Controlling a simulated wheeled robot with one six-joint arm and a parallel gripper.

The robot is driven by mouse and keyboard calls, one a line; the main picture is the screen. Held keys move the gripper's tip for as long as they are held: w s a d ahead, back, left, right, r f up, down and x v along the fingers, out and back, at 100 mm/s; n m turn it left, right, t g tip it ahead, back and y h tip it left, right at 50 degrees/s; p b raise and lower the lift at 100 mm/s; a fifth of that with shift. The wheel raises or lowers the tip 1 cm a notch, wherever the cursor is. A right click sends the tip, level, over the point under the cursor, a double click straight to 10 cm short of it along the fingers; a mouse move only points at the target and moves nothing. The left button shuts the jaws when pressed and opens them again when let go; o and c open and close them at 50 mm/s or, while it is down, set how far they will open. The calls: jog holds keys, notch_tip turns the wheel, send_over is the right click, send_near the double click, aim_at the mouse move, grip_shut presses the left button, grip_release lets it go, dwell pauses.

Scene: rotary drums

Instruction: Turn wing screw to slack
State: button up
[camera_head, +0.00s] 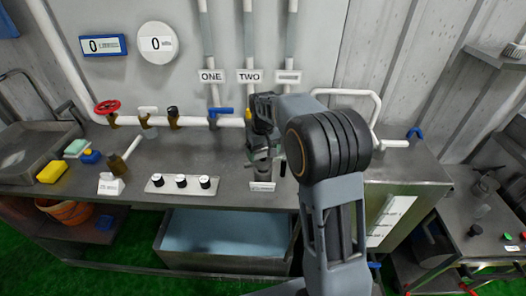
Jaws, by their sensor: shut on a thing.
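My gripper (261,158) points down over the right part of the metal counter, just behind a small white label plate (262,186). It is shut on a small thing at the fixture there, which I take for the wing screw. The wing screw's shape and angle are hidden by the fingers and the wrist. The text on the label is too small to read.
The counter (225,165) holds a strip of three black knobs (181,181) to the left. A blue basin (220,232) lies below.

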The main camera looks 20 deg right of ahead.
aim_at(262, 150)
jog(key=n, duration=0.4)
jog(key=shift+n, duration=2.3)
jog(key=o, duration=0.7)
jog(key=shift+a, duration=0.1)
jog(key=shift+o, duration=0.2)
jog(key=shift+r, duration=0.1)
notch_tip(262, 150, up, 14)
